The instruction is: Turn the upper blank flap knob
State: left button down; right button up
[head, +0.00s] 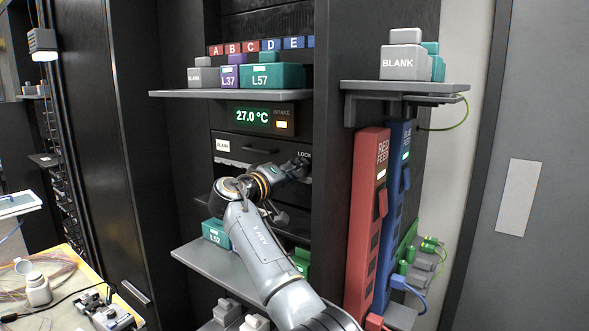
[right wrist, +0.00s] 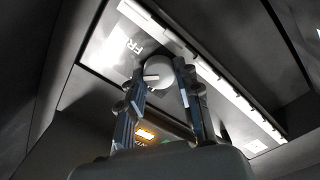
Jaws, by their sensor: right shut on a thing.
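The upper blank flap (head: 240,158) is a dark panel with a white BLANK label and a bar handle, below the temperature display. The word LOCK is printed near its right end. My right gripper (head: 300,164) reaches that right end, just under LOCK, and hides most of the knob there in the head view. In the right wrist view the knob (right wrist: 159,69) is a round pale disc with a light pointer line, pointing left. My right gripper's two fingers (right wrist: 160,76) are shut on it, one on each side. My left gripper is not in view.
A shelf (head: 230,94) above the display carries grey, purple and teal blocks. A lower shelf (head: 215,265) carries more blocks. To the right stand a red feed strip (head: 367,220) and a blue feed strip (head: 396,210) with cables, under a side shelf (head: 405,87).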

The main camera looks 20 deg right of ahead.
jog(key=n+p, duration=0.3)
jog(key=n, duration=0.5)
jog(key=shift+n, duration=0.4)
dwell(0.4)
jog(key=o, duration=1.2)
jog(key=shift+d+f, duration=0.1)
jog(key=shift+f, duration=0.05)
jog(key=shift+c, duration=0.2)
jog(key=v, duration=1.2)
